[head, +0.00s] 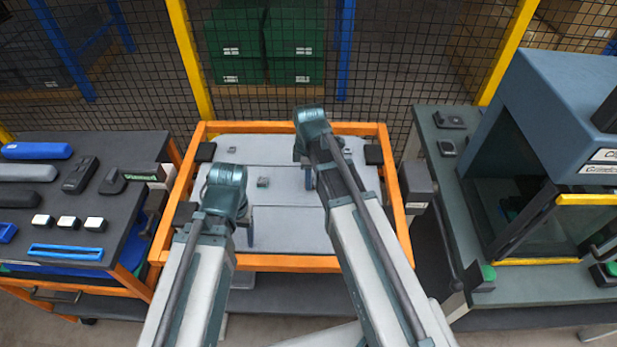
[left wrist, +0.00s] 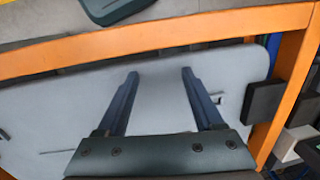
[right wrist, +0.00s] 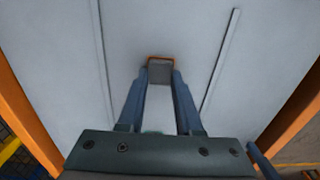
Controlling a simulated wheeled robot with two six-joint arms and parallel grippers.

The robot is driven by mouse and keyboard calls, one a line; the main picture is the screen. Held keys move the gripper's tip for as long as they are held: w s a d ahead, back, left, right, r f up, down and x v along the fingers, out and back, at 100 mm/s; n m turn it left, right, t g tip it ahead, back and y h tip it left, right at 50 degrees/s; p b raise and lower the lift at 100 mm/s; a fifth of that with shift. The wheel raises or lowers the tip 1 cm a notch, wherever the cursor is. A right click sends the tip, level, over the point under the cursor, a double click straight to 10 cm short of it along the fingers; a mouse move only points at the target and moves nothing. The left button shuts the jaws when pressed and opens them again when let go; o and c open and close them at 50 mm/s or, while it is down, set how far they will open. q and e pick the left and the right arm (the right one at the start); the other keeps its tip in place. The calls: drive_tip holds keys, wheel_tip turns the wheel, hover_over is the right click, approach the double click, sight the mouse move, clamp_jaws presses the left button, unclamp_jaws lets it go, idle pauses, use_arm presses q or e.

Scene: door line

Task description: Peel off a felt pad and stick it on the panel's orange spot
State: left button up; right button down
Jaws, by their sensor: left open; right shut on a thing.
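The light grey panel (head: 290,232) lies in an orange frame in the head view. My right gripper (right wrist: 160,82) is shut on a small grey pad (right wrist: 160,72), seen at the fingertips in the right wrist view. An orange edge of the spot (right wrist: 161,57) shows along the far side of the pad; the rest of the spot is hidden. I cannot tell whether the pad touches the panel. In the head view my right gripper (head: 309,180) is over the panel's right half, partly hidden by its arm. My left gripper (left wrist: 158,75) is open and empty over the panel's front left part.
The orange frame (head: 290,263) rims the panel, with black blocks (head: 374,154) at its sides. A dark bench (head: 60,200) with tools and white blocks stands left. A bench with a blue-grey machine (head: 560,110) stands right. A mesh fence (head: 390,60) closes the back.

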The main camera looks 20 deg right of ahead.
drive_tip(key=c, duration=0.5)
unclamp_jaws()
drive_tip(key=shift+r, duration=0.1)
use_arm(q)
wheel_tip(320, 180, up, 14)
drive_tip(key=p, duration=1.3)
drive_tip(key=shift+f+p, duration=0.15)
drive_tip(key=shift+p, duration=0.25)
use_arm(e)
wheel_tip(320, 180, up, 14)
drive_tip(key=shift+f, duration=0.2)
